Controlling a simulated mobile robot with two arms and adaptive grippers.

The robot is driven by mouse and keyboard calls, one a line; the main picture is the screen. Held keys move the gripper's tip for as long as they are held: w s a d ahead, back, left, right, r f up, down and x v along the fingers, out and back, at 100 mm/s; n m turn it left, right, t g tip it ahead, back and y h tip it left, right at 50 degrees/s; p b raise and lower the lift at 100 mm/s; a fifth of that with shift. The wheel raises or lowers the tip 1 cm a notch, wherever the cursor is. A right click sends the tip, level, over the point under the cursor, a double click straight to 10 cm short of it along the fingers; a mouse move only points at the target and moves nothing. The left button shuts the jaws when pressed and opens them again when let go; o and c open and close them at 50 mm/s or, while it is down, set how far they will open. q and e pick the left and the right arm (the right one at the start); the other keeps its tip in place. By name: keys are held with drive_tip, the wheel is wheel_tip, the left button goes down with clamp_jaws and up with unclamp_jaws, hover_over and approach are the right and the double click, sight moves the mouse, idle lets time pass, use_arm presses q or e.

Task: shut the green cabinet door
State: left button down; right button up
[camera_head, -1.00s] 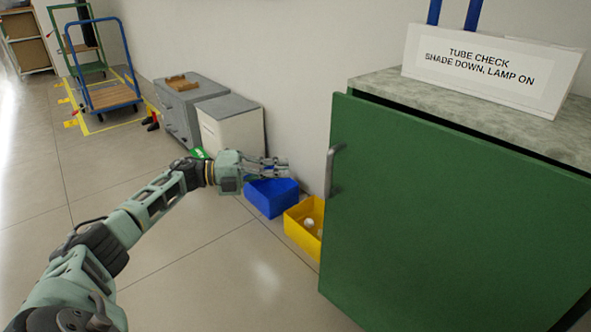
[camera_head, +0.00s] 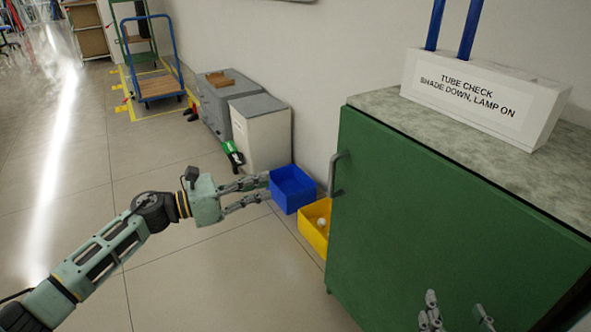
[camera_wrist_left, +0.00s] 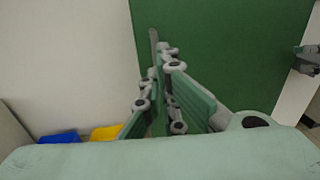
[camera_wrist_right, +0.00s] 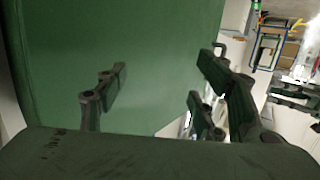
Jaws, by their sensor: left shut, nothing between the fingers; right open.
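The green cabinet door (camera_head: 430,220) fills the right of the head view. A thin dark gap shows along its top, under the counter; I cannot tell whether it is fully shut. Its grey handle (camera_head: 335,172) is at the door's left edge and also shows in the left wrist view (camera_wrist_left: 153,42). My left gripper (camera_head: 269,187) is shut and empty, left of the handle and apart from it in the head view. My right gripper (camera_head: 456,304) is open and empty in front of the door's lower part. The door lies beyond its fingers in the right wrist view (camera_wrist_right: 110,40).
A speckled counter (camera_head: 385,105) tops the cabinet and bears a white sign block (camera_head: 480,100) with blue posts. A blue bin (camera_head: 292,190) and a yellow bin (camera_head: 310,232) stand on the floor left of the door. Grey cabinets and a blue trolley (camera_head: 155,85) are farther back. Floor at left is clear.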

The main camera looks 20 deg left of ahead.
use_arm(q)
drive_tip(key=x, duration=1.3)
drive_tip(key=shift+w+d+b, duration=0.25)
drive_tip(key=shift+d+b, duration=0.1)
use_arm(e)
drive_tip(key=r, duration=0.1)
drive_tip(key=a+r+t, duration=0.1)
drive_tip(key=shift+w+r+y, duration=0.3)
drive_tip(key=shift+w, duration=0.05)
use_arm(q)
drive_tip(key=shift+w, duration=0.1)
